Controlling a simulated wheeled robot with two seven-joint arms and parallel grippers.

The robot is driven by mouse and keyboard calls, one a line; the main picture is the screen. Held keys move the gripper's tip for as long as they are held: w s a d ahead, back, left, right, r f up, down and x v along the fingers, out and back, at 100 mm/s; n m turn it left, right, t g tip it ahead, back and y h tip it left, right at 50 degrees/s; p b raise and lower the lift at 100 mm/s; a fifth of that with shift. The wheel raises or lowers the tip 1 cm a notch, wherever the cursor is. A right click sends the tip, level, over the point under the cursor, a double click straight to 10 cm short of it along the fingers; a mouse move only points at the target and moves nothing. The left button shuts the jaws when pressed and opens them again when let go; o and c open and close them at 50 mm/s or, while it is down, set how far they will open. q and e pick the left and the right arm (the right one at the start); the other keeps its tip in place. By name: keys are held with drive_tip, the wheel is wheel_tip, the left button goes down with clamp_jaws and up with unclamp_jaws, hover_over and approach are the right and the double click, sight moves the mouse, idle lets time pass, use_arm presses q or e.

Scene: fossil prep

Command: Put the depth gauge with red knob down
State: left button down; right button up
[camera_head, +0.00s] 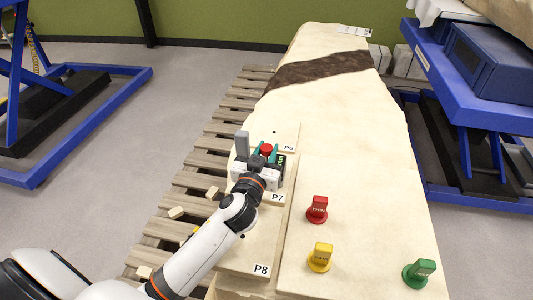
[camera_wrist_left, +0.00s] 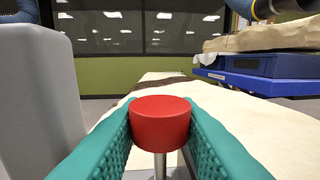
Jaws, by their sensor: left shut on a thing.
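The depth gauge's red knob (camera_head: 267,148) shows in the head view near the board labelled P6 and P7. In the left wrist view the red knob (camera_wrist_left: 160,122) sits on a thin metal stem, between the teal finger pads. My left gripper (camera_head: 265,157) is shut on the gauge. The lower part of the gauge is hidden by the fingers and wrist, so I cannot tell whether it touches the surface. My right gripper is not in view.
A grey upright block (camera_head: 242,144) stands just left of the gripper. Red (camera_head: 317,210), yellow (camera_head: 320,258) and green (camera_head: 419,273) knobbed pieces stand on the pale slab (camera_head: 355,160). Labels P6, P7 and P8 mark the left boards. Wooden slats (camera_head: 215,150) lie further left.

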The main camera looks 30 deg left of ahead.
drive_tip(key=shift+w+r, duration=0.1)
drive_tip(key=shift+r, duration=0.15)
use_arm(q)
drive_tip(key=c, duration=1.1)
unclamp_jaws()
drive_tip(key=shift+f, duration=0.1)
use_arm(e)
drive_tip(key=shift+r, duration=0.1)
use_arm(q)
drive_tip(key=shift+s, duration=0.2)
drive_tip(key=s, duration=0.3)
drive_tip(key=s+d, duration=0.1)
drive_tip(key=s, duration=0.5)
drive_tip(key=s+d, duration=0.1)
drive_tip(key=s, duration=0.1)
drive_tip(key=shift+s+b, duration=0.2)
drive_tip(key=shift+b, duration=0.15)
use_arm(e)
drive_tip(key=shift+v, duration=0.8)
